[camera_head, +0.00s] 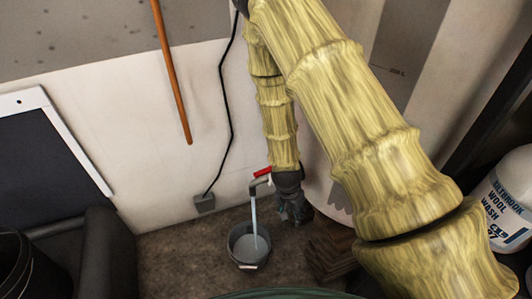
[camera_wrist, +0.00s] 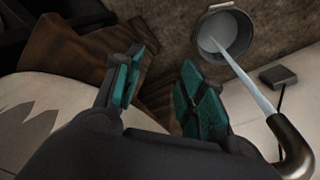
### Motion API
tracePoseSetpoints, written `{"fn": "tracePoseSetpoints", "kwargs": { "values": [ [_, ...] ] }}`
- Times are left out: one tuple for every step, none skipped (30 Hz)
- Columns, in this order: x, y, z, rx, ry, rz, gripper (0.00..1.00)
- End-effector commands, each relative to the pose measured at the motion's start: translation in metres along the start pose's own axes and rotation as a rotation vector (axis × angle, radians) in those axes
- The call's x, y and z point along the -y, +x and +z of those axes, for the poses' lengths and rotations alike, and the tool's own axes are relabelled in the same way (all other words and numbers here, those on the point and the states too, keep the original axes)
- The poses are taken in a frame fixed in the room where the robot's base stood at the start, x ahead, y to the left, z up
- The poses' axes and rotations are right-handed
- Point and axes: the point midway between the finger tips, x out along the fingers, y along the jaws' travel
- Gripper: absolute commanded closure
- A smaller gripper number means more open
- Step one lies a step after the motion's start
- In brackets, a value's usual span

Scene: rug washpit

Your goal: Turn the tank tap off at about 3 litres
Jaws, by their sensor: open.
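The tap's red lever (camera_head: 262,172) shows in the head view beside my arm, above a grey spout (camera_head: 256,184). Water (camera_head: 254,215) runs from the spout into a dark grey bucket (camera_head: 236,257) on the floor. No litre mark on the bucket can be read. The wrist view shows the bucket (camera_wrist: 200,43), the stream (camera_wrist: 245,70) and the curved spout (camera_wrist: 295,140), but not the lever. My gripper (camera_head: 295,212) is just right of the tap, pointing down. Its teal-padded fingers (camera_wrist: 163,85) are apart and empty in the wrist view.
The pale tank (camera_head: 316,190) stands behind my arm on brown wooden blocks (camera_head: 330,252). A grey box (camera_head: 204,203) with a black cable is at the wall's foot. A wool wash container (camera_head: 508,205) is at right, and a wooden pole (camera_head: 172,75) at upper left.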

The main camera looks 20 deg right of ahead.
Motion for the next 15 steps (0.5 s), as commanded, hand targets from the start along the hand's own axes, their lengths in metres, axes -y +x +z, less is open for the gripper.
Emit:
{"fn": "tracePoseSetpoints", "kwargs": {
  "values": [
    [0.011, -0.035, -0.012, -0.001, 0.049, -0.009, 0.6],
    [0.018, -0.049, -0.018, 0.002, 0.084, -0.013, 0.6],
    [0.026, -0.067, -0.024, 0.008, 0.128, -0.019, 0.6],
    [0.033, -0.08, -0.029, 0.013, 0.161, -0.024, 0.6],
    [0.04, -0.094, -0.034, 0.018, 0.193, -0.03, 0.6],
    [0.049, -0.112, -0.039, 0.027, 0.236, -0.036, 0.6],
    [0.056, -0.126, -0.044, 0.033, 0.269, -0.044, 0.6],
    [0.062, -0.139, -0.048, 0.039, 0.297, -0.049, 0.6],
    [0.07, -0.155, -0.052, 0.049, 0.335, -0.057, 0.6],
    [0.075, -0.167, -0.055, 0.056, 0.359, -0.063, 0.6],
    [0.08, -0.178, -0.058, 0.063, 0.384, -0.068, 0.6],
    [0.087, -0.191, -0.061, 0.072, 0.412, -0.075, 0.6],
    [0.091, -0.2, -0.063, 0.078, 0.431, -0.08, 0.6],
    [0.095, -0.207, -0.065, 0.084, 0.448, -0.085, 0.6],
    [0.099, -0.215, -0.066, 0.092, 0.467, -0.088, 0.6]
  ]
}}
